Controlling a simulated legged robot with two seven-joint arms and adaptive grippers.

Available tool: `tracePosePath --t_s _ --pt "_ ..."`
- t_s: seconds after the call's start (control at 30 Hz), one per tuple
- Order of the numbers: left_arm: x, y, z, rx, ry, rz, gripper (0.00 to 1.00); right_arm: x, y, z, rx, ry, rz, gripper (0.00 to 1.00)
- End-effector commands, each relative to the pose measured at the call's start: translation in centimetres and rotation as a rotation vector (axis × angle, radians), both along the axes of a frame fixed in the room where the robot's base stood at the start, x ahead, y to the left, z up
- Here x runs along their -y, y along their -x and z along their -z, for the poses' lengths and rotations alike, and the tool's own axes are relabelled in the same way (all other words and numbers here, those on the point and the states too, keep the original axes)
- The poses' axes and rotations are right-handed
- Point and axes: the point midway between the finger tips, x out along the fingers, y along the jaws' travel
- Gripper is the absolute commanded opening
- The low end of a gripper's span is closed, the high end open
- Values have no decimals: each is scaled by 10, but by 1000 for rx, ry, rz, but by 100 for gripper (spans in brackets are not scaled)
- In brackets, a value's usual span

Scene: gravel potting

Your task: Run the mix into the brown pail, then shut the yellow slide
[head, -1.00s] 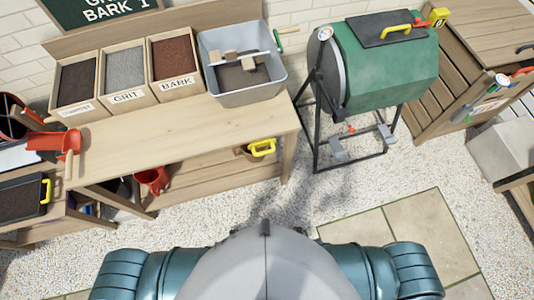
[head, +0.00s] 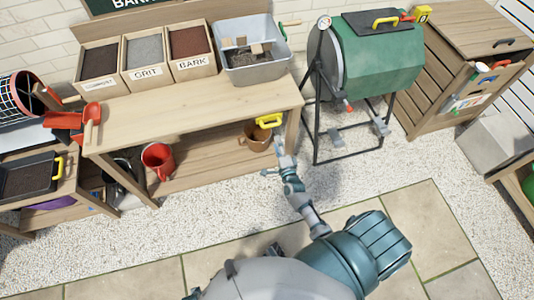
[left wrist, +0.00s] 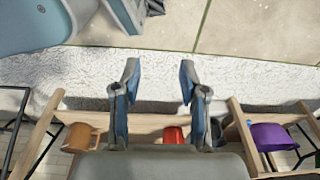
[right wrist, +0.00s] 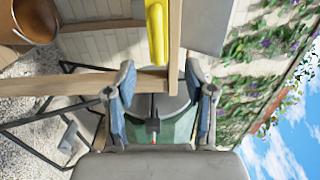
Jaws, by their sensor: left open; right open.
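The brown pail (head: 257,137) stands on the bench's lower shelf near its right end; it also shows in the right wrist view (right wrist: 36,22) and the left wrist view (left wrist: 80,137). The yellow slide handle (head: 269,120) is just above the pail, under the benchtop; it shows large in the right wrist view (right wrist: 157,30). The grey tub (head: 257,76) on the benchtop holds dark mix and wooden pieces. My right gripper (head: 277,160) is open and empty in front of the pail and handle. My left gripper (left wrist: 158,68) is open and empty, outside the head view.
Compost, grit and bark bins (head: 147,60) line the bench (head: 200,98). A red jug (head: 158,160) is on the lower shelf. A green drum (head: 375,60) on a black frame stands right of the bench. The floor in front (head: 225,205) is clear.

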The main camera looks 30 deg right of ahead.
Motion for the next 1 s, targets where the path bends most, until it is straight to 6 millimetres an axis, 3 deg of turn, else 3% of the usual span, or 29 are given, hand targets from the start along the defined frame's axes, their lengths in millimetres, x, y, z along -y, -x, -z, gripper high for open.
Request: tracePosePath --t_s 0.47,1.0 --pt "0 -21 -32 17 11 -4 43 4 -41 1 -4 12 -2 54" --pt "4 -36 -85 34 9 -10 43 18 -85 2 -6 9 -2 54"
